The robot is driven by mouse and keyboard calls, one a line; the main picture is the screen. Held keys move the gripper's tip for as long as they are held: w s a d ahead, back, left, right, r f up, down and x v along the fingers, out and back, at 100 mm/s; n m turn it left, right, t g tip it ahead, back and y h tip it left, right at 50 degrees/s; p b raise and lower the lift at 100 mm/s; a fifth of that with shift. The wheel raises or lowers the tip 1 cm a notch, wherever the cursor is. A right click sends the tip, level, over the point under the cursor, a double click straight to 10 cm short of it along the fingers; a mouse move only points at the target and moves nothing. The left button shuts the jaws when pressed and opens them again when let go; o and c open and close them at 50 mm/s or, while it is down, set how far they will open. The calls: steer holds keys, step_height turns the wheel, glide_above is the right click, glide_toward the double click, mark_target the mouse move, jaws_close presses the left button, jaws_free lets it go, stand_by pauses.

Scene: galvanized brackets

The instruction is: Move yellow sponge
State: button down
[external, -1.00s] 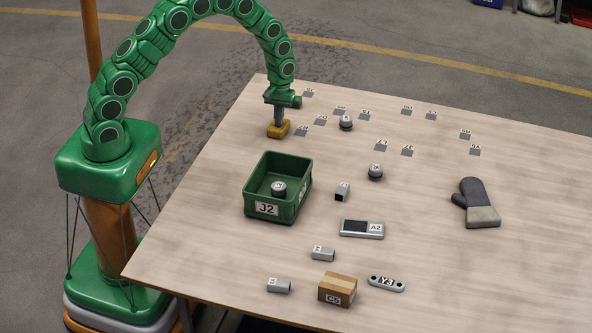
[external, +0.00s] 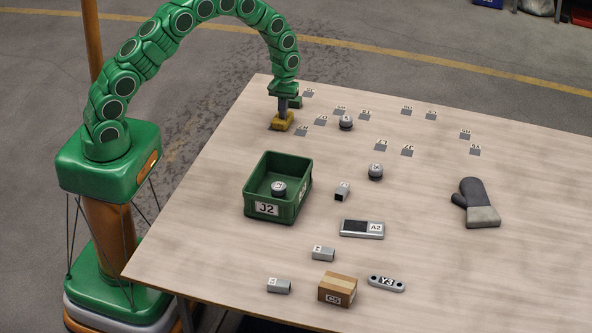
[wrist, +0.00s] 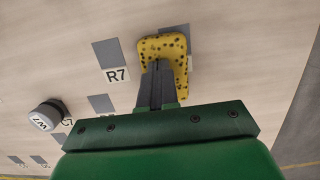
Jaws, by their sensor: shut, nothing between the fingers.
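The yellow sponge (external: 282,122) lies on the table near its far left edge. In the wrist view the sponge (wrist: 165,58) is yellow with dark spots, right by my fingertips. My gripper (external: 283,113) points down at the sponge, fingers closed together with nothing between them. In the wrist view the shut fingers (wrist: 158,72) overlap the near part of the sponge and hide some of it. The fingertips look to be at or touching it; exact contact is hidden.
Flat grey labelled plates lie nearby, one marked R7 (wrist: 112,60). A round grey knob (external: 346,122) stands to the right. The green bin J2 (external: 277,213) holds another knob. A glove (external: 478,203) lies at right. The table (external: 430,270) has wide clear areas.

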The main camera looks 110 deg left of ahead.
steer(key=shift+s+r, duration=0.1)
steer(key=shift+s, duration=0.2)
steer(key=shift+w+a+r, duration=0.1)
steer(key=shift+w+a, duration=0.05)
steer(key=shift+a, duration=0.15)
steer(key=a, duration=0.6)
steer(key=shift+w+a+r, duration=0.15)
steer(key=shift+r, duration=0.05)
steer(key=shift+a, duration=2.5)
